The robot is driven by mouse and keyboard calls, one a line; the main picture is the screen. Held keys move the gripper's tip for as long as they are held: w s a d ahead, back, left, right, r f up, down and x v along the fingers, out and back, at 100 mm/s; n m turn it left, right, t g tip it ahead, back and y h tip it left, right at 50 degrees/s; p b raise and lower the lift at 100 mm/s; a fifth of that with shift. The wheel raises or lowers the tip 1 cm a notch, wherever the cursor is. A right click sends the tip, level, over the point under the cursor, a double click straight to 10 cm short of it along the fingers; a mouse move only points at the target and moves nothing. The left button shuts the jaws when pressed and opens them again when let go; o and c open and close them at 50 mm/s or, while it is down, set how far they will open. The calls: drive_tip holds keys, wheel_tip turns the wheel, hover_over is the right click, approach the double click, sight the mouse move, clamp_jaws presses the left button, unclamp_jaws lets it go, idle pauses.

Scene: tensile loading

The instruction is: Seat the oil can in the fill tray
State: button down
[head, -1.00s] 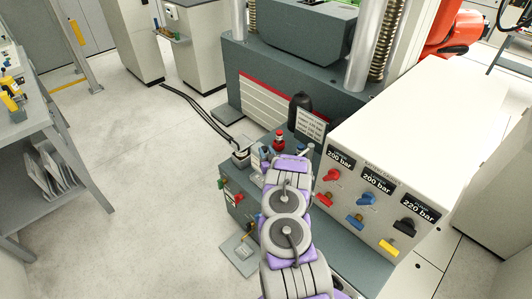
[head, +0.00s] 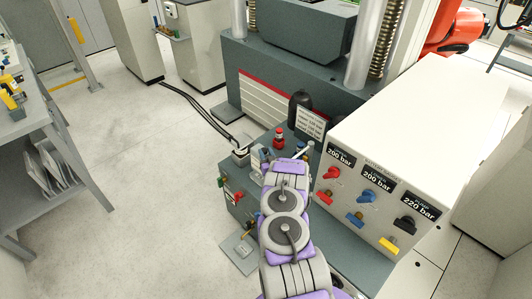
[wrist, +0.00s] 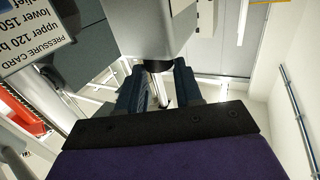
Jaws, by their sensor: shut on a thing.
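My gripper (wrist: 158,85) shows in the wrist view as two dark fingers shut on a silver upright part. A large grey body (wrist: 150,28) lies just beyond them at the top; I take these to be the oil can's neck and body, but its full shape is cut off. In the head view my purple and grey arm reaches over the hydraulic console and hides most of the gripper and the can. I cannot pick out the fill tray for certain; the area in front of my wrist is partly hidden.
The white valve cabinet (head: 420,130) with coloured knobs stands close on the right. A red-topped part (head: 279,139), a black bottle (head: 300,105) and the pressure card (head: 311,123) are beyond my wrist. Black hoses (head: 195,112) run in from the left. Open floor (head: 120,200) lies left.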

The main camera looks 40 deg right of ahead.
drive_tip(key=shift+f+b, duration=0.55)
drive_tip(key=shift+f, duration=2.35)
idle(1.8)
drive_tip(key=c, duration=0.7)
unclamp_jaws()
drive_tip(key=shift+s+a, duration=0.1)
drive_tip(key=shift+o, duration=0.2)
drive_tip(key=shift+f, duration=0.1)
drive_tip(key=shift+s, duration=0.1)
drive_tip(key=p+v, duration=0.5)
drive_tip(key=v, duration=1.2)
